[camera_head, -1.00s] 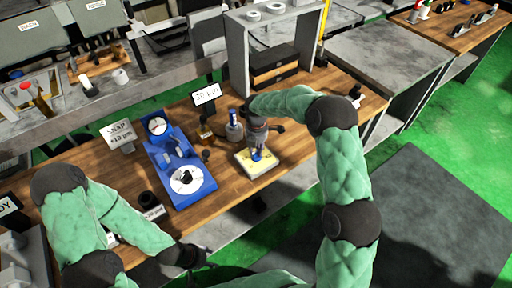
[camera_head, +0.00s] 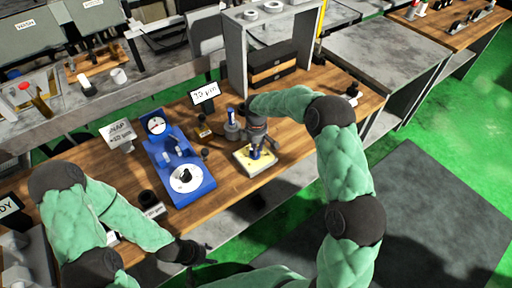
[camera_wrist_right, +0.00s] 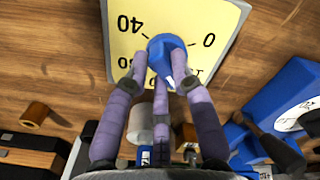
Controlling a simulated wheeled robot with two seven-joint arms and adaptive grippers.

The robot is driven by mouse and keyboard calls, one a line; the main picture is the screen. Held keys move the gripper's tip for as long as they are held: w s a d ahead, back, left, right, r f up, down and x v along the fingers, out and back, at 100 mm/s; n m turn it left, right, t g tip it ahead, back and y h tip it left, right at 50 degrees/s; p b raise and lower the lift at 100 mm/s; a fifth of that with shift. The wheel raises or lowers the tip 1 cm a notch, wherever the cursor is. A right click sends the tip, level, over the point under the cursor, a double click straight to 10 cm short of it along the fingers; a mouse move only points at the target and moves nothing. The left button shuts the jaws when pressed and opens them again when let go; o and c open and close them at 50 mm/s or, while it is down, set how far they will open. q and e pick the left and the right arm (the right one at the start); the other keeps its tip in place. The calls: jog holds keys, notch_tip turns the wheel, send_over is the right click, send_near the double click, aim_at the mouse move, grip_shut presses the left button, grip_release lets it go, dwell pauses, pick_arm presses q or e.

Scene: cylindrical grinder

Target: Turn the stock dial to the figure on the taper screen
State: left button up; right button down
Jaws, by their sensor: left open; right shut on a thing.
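The stock dial is a pale yellow plate (camera_head: 241,156) with a blue knob; the knob (camera_wrist_right: 166,50) also shows in the right wrist view. That view has upside-down figures, with 40 at upper left and 0 at upper right; lower marks are partly hidden by fingers. A white pointer mark on the knob faces down, towards my palm. My right gripper (camera_head: 257,146) is shut on the knob from above. The taper screen (camera_head: 203,93) is a small tilted display behind; its figure looks like 20 or 70 µm. My left gripper (camera_head: 196,256) is open and empty near the bench's front edge.
A blue gauge fixture (camera_head: 198,184) with round dials stands left of the stock dial. A SNAP card (camera_head: 118,134) stands further left. A blue-topped bottle (camera_head: 232,126) stands close behind my right gripper. A grey frame (camera_head: 239,58) is at the back.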

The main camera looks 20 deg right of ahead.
jog(key=m, duration=0.5)
jog(key=shift+s+m, duration=0.15)
jog(key=shift+m, duration=0.15)
jog(key=m+b, duration=0.1)
jog(key=m, duration=0.3)
jog(key=shift+s, duration=0.1)
jog(key=m, duration=0.5)
jog(key=shift+s+a+m+b, duration=0.1)
jog(key=shift+m+b, duration=0.2)
jog(key=shift+m, duration=0.1)
jog(key=m, duration=0.4)
jog(key=shift+a+m+b, duration=0.15)
jog(key=shift+m+b, duration=0.2)
jog(key=shift+m, duration=0.05)
jog(key=c, duration=1)
grip_release()
jog(key=shift+s, duration=0.1)
jog(key=shift+c, duration=0.2)
